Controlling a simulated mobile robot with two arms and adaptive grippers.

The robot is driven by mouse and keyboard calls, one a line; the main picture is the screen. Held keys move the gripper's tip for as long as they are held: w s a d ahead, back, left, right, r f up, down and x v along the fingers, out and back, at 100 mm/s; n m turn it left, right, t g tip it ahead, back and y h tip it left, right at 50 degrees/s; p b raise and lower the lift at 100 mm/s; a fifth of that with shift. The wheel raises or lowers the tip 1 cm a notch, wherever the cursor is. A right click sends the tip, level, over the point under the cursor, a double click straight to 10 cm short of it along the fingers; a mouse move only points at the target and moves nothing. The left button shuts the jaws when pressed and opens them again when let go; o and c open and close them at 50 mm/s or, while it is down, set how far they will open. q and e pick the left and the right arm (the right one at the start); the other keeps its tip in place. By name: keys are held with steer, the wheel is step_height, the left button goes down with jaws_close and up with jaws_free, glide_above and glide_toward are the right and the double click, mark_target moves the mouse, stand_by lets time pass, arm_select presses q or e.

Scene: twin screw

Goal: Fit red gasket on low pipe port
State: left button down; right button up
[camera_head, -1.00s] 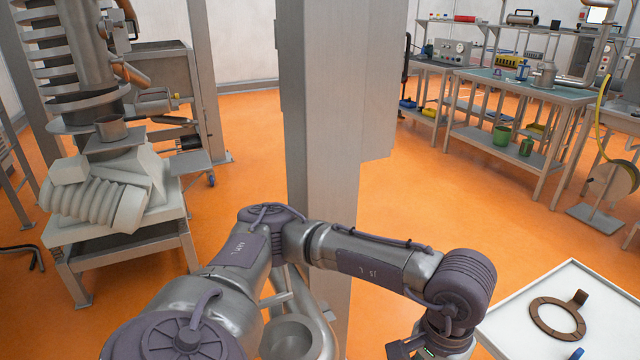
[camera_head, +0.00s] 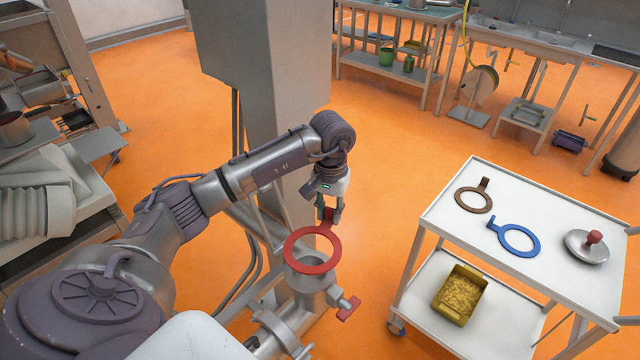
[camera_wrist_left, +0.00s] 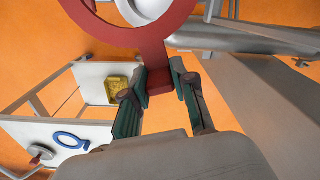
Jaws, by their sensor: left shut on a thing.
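The red gasket (camera_head: 312,250) is a flat ring with a tab. My left gripper (camera_head: 329,212) is shut on its tab, and the ring reaches out toward the lower left in the head view. The low pipe port (camera_head: 308,268) is the open upright grey pipe end beside the column. The ring appears above or at the port's mouth; I cannot tell whether it touches. In the left wrist view the red gasket (camera_wrist_left: 153,45) spans the top, with its tab between the fingers of my left gripper (camera_wrist_left: 158,90). My right gripper is not in view.
A white cart (camera_head: 450,226) stands to the right with a brown gasket (camera_head: 474,198), a blue gasket (camera_head: 518,238) and a metal lid with a red knob (camera_head: 587,246). A yellow bin (camera_head: 460,293) sits on its lower shelf. A red-handled valve (camera_head: 347,308) juts out below the port. A grey column (camera_head: 272,110) stands behind.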

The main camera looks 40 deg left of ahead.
arm_select(q)
steer(key=shift+w+a+f, duration=0.15)
steer(key=shift+w+a, duration=0.15)
steer(key=shift+a, duration=0.2)
steer(key=shift+w+a+f, duration=0.15)
steer(key=shift+w+a, duration=0.15)
steer(key=shift+a, duration=0.15)
step_height(320, 180, down, 3)
steer(key=shift+s+f+b, duration=0.1)
steer(key=shift+s+b, duration=0.05)
steer(key=shift+b, duration=0.7)
step_height(320, 180, down, 2)
steer(key=shift+f+b, duration=0.1)
steer(key=shift+b, duration=0.55)
steer(key=shift+f+b, duration=1.75)
steer(key=shift+f, duration=0.05)
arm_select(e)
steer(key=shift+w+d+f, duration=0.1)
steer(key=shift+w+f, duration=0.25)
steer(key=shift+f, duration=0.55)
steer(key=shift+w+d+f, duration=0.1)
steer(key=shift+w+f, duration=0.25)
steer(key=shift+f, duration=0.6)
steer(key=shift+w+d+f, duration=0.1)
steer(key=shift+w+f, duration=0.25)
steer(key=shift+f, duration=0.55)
